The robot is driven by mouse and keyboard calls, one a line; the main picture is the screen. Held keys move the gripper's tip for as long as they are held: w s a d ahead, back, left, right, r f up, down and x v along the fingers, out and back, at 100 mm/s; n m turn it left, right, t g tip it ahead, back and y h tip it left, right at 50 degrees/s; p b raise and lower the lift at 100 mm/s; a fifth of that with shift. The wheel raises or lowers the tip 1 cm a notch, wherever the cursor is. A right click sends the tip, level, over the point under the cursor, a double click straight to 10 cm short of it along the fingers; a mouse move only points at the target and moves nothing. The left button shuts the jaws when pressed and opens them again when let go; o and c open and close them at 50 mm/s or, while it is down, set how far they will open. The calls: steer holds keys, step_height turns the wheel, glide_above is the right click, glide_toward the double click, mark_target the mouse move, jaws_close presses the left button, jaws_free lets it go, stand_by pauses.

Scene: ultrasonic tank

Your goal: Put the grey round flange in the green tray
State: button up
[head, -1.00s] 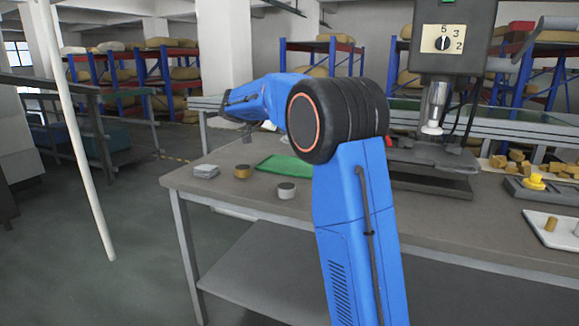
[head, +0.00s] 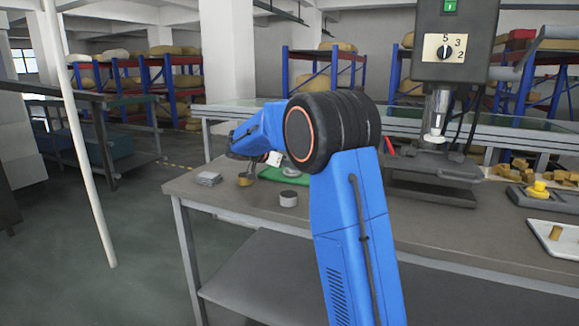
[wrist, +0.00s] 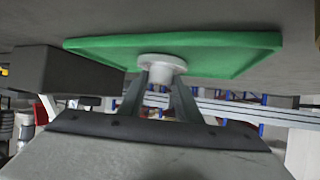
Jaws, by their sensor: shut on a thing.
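In the wrist view the grey round flange (wrist: 162,62) is pale, with a wide rim and a narrower body. My gripper (wrist: 161,80) is shut on it. Behind the flange lies the green tray (wrist: 235,48), flat on the table with a low rim. The flange overlaps the tray in the picture; whether it touches the tray I cannot tell. In the head view the tray (head: 296,181) shows only in part behind my arm, and the fingers and flange are not clear there.
A pale round part (head: 289,199), a brass-coloured part (head: 246,179) and a stack of light plates (head: 208,178) stand on the workbench (head: 225,207) near the tray. A dark block (wrist: 82,76) is left in the wrist view. A machine (head: 436,165) stands to the right.

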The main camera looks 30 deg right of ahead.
steer(key=o, duration=1.2)
steer(key=shift+f, duration=0.1)
steer(key=shift+a+r, duration=0.3)
steer(key=shift+a, duration=0.05)
steer(key=v, duration=1.1)
steer(key=shift+s+a, duration=0.1)
steer(key=shift+s, duration=0.05)
